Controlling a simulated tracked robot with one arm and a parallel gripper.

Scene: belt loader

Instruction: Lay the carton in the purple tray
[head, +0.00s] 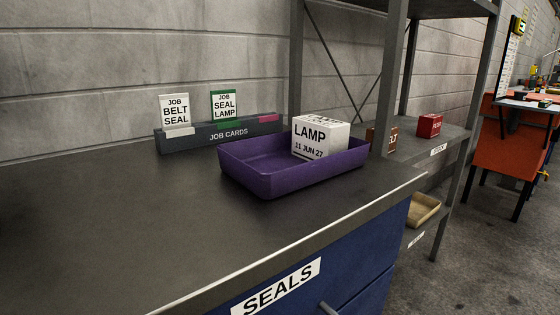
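A white carton (309,140) printed "LAMP" and "11 JUN 27" sits inside the purple tray (262,183), toward its right side. Its lower part is hidden by the tray's front wall, and its top face also carries print. The tray stands on the dark bench top near its right end. The left part of the tray is empty. My gripper is not in view.
A grey job card holder (220,136) with two cards stands behind the tray. The dark bench top (110,220) is clear at left and front. A blue drawer unit (330,268) marked "SEALS" is below. A metal shelf (445,137) with a red box (428,126) stands right.

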